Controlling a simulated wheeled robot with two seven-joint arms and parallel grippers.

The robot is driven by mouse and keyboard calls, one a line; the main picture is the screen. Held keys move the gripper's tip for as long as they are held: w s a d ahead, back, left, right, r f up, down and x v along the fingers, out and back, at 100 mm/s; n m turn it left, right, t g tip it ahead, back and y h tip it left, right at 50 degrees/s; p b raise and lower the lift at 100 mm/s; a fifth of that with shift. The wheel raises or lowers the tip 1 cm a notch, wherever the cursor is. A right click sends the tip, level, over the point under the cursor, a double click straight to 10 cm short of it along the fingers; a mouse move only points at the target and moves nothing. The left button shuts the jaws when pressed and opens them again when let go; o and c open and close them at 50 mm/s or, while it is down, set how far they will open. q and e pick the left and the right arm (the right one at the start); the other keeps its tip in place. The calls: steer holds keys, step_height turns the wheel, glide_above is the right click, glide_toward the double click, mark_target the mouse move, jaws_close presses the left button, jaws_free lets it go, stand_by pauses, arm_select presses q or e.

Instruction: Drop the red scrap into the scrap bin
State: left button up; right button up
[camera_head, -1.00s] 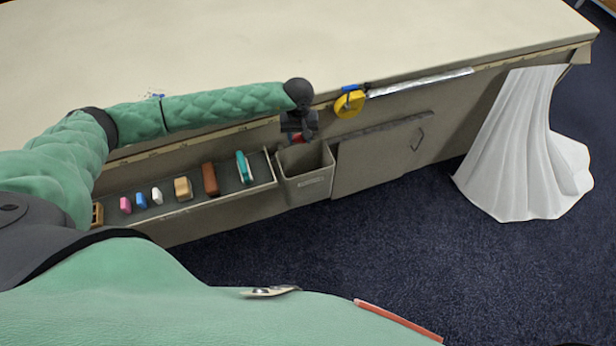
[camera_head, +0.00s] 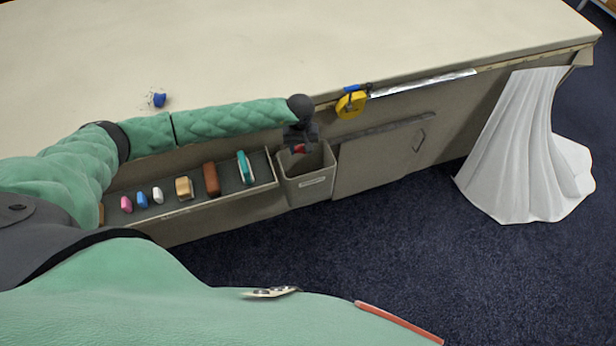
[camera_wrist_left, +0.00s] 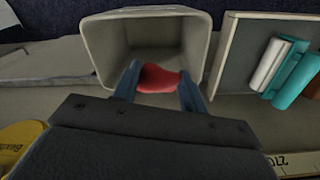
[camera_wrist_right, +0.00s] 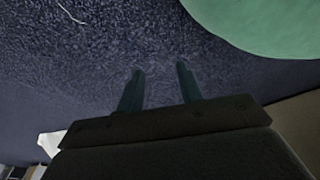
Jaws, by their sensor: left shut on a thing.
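The red scrap (camera_wrist_left: 158,79) is between the two fingers of my left gripper (camera_wrist_left: 158,85), which is shut on it. In the head view the left gripper (camera_head: 300,146) points down at the mouth of the scrap bin (camera_head: 309,184), and a bit of the red scrap (camera_head: 299,149) shows below it. The bin is a grey open box on the table's front side; its inside looks empty in the left wrist view (camera_wrist_left: 147,22). My right gripper (camera_wrist_right: 160,88) is open and empty above the blue carpet, and is not seen in the head view.
Left of the bin, a tray (camera_head: 228,198) holds several small coloured items. A yellow tape measure (camera_head: 350,104) hangs at the table edge, right of my left gripper. A blue object (camera_head: 159,100) lies on the table (camera_head: 250,50). White cloth (camera_head: 515,150) drapes at the right.

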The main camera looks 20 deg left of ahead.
arm_select(q)
steer(key=o, duration=1)
steer(key=shift+o, duration=0.2)
arm_select(e)
steer(key=shift+s+f, duration=0.15)
arm_select(q)
steer(key=shift+r, duration=0.3)
step_height(320, 180, up, 5)
steer(key=b, duration=0.3)
steer(key=shift+r, duration=1.1)
arm_select(e)
steer(key=w+a+r, duration=0.3)
steer(key=w+r, duration=0.1)
steer(key=r, duration=0.1)
steer(key=shift+w, duration=0.4)
